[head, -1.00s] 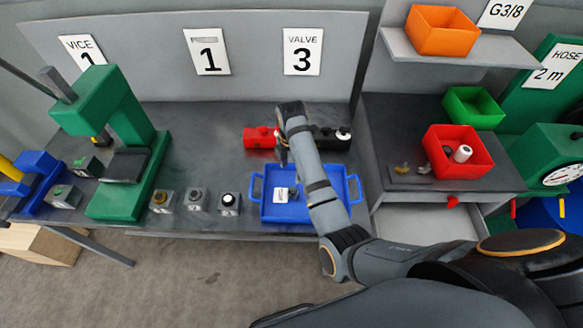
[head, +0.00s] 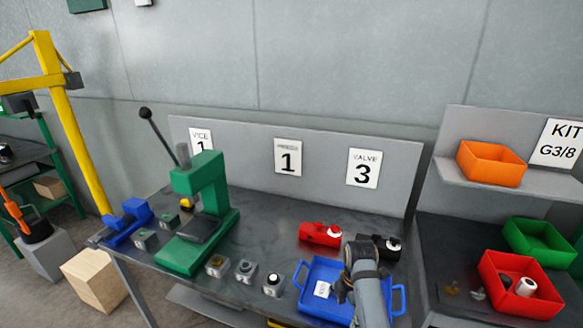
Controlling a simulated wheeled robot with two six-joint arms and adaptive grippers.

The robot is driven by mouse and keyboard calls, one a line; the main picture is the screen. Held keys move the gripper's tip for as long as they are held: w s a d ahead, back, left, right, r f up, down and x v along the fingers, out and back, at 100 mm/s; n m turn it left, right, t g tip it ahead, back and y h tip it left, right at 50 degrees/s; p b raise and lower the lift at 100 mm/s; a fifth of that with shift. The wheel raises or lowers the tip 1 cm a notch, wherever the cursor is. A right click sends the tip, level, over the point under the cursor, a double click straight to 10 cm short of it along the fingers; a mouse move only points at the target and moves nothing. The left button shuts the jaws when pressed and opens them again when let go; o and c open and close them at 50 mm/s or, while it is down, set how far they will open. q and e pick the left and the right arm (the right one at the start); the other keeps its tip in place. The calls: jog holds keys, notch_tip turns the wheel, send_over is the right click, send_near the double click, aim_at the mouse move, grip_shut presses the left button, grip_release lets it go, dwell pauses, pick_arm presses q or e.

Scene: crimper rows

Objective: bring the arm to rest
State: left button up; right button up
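My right arm comes in from the bottom edge, over the right part of the blue tray (head: 307,307). Its gripper (head: 343,291) is a small dark shape beside the wrist, above the tray. I cannot tell whether its fingers are open or shut, or whether they hold anything. A white label lies in the tray, and the arm hides part of the tray. My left gripper is not in view.
A red valve body (head: 320,234) and a black one (head: 389,248) lie behind the tray. A green press (head: 205,212) and several small grey blocks stand left. A red bin (head: 519,284), green bin (head: 540,243) and orange bin (head: 491,163) are at right.

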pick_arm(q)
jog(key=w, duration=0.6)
pick_arm(e)
jog(key=s+d+f+m+t, duration=0.25)
jog(key=s+d+m, duration=0.55)
jog(key=s+m, duration=0.5)
jog(key=s+r+m+t, duration=0.1)
jog(key=s+r+m, duration=0.2)
jog(key=s+m, duration=0.45)
notch_tip(320, 180, down, 30)
jog(key=d+g+b, duration=0.1)
jog(key=d+b, duration=0.2)
jog(key=b, duration=0.4)
pick_arm(q)
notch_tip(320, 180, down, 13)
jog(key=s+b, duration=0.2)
jog(key=b, duration=0.4)
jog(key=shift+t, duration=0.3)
pick_arm(e)
jog(key=s+f, duration=1)
jog(key=f, duration=0.2)
jog(key=s+d+f+g, duration=0.1)
jog(key=s+f, duration=0.9)
jog(key=f, duration=0.3)
jog(key=shift+s+f+h, duration=0.2)
jog(key=shift+f+h, duration=0.05)
jog(key=shift+h, duration=0.15)
